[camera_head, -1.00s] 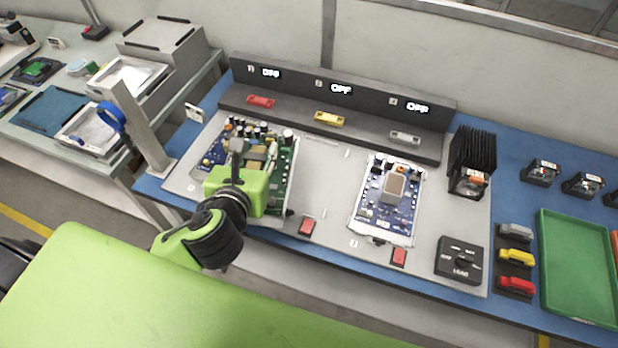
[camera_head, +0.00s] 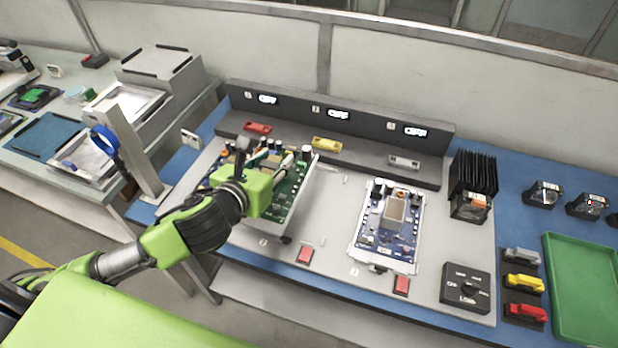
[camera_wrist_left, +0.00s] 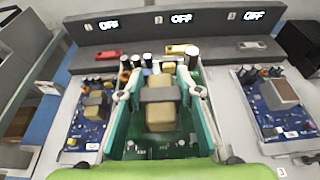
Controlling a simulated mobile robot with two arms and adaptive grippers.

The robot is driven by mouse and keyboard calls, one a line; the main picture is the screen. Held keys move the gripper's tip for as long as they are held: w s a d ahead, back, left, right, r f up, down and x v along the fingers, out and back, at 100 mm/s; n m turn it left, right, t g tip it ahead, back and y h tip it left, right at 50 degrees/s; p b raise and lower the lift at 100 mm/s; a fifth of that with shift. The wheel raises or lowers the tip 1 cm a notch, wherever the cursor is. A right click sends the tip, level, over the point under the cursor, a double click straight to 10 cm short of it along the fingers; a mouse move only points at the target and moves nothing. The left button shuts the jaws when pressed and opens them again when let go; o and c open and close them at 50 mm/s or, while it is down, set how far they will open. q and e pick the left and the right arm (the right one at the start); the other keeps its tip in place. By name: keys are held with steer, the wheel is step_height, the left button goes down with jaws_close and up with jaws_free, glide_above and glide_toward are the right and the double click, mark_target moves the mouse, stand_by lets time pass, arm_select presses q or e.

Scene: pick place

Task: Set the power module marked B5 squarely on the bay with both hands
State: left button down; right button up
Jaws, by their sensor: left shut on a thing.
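My left gripper (camera_head: 266,160) is shut on a power module with a green board (camera_head: 290,190) and a large tan and grey block on top. The left wrist view also shows the module (camera_wrist_left: 160,145) between the gripper's two teal fingers (camera_wrist_left: 160,92). The module seems to be held above the middle bay, between two blue-board modules; the gap beneath is hard to judge. Its mark is not readable. The grey bay panel (camera_head: 325,225) shows bare right of the module. The gripper hides the module's left part. My right gripper is not in view.
A blue-board module (camera_head: 390,225) sits on the right bay, and another (camera_wrist_left: 88,120) on the left one. A dark console (camera_head: 340,135) with lit displays stands behind.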

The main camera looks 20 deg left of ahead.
arm_select(q)
steer(key=w+d, duration=0.1)
steer(key=w+d+f, duration=0.1)
steer(key=w+d, duration=0.1)
steer(key=shift+w+f, duration=0.1)
steer(key=shift+f, duration=0.25)
steer(key=w+d+f, duration=0.2)
steer(key=f, duration=0.1)
steer(key=w+d+f, duration=0.1)
steer(key=f, duration=0.1)
steer(key=shift+f, duration=0.15)
steer(key=shift+w+f, duration=0.15)
steer(key=shift+f, duration=1.55)
steer(key=c, duration=1.5)
jaws_free()
steer(key=shift+f, duration=0.25)
steer(key=shift+o, duration=0.2)
steer(key=shift+r, duration=0.1)
steer(key=v, duration=1.2)
